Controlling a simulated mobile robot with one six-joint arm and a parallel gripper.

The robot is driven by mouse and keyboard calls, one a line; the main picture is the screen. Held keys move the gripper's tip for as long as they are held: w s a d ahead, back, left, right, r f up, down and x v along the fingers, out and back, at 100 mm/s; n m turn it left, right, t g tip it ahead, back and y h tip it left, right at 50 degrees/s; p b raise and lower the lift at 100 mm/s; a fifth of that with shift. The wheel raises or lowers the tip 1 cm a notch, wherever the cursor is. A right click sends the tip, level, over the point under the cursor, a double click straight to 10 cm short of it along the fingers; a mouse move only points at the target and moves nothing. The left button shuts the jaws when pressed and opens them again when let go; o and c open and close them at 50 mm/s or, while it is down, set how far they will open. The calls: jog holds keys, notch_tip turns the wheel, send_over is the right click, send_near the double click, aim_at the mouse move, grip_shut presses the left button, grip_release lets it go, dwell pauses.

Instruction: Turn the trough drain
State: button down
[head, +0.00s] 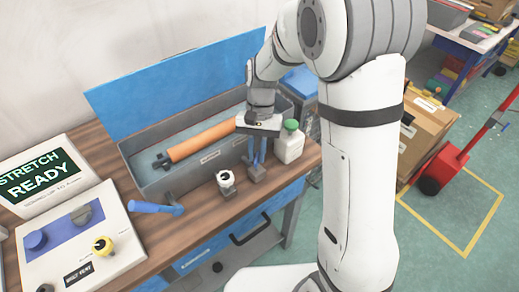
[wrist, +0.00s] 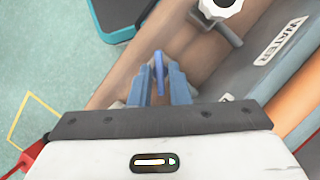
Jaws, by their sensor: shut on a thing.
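The grey trough (head: 178,183) stands on the wooden bench with an orange roller (head: 205,140) inside it. My gripper (head: 257,160) points down at the right part of the trough's front side, above a small grey block. In the wrist view my gripper (wrist: 158,88) has its two blue-grey fingers on either side of a thin blue lever (wrist: 158,66), which looks like the drain handle. The fingers are shut on it. The lever lies roughly in line with the fingers. The drain body below is mostly hidden by the fingers.
A white knob (head: 226,180) sits left of my gripper at the trough's front. A white jug with a green cap (head: 290,142) stands close on the right. A blue handle (head: 156,207) and a control panel (head: 85,240) are further left. The bench edge is near.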

dwell(0.5)
jog(key=c, duration=1.4)
grip_release()
jog(key=v, duration=0.7)
jog(key=shift+w+r+b, duration=0.2)
jog(key=shift+r+b, duration=0.1)
jog(key=shift+r, duration=0.05)
jog(key=s+d+r+t, duration=0.1)
jog(key=s+d+t, duration=0.1)
jog(key=s+d, duration=0.2)
jog(key=s+d+r+n+t, duration=0.1)
jog(key=s+d+r+t, duration=0.1)
jog(key=s, duration=0.5)
jog(key=s+d+r+n+t+h, duration=0.1)
jog(key=s+d+t, duration=0.2)
jog(key=s+d, duration=0.2)
jog(key=shift+s+d+r, duration=0.25)
jog(key=shift+d, duration=0.4)
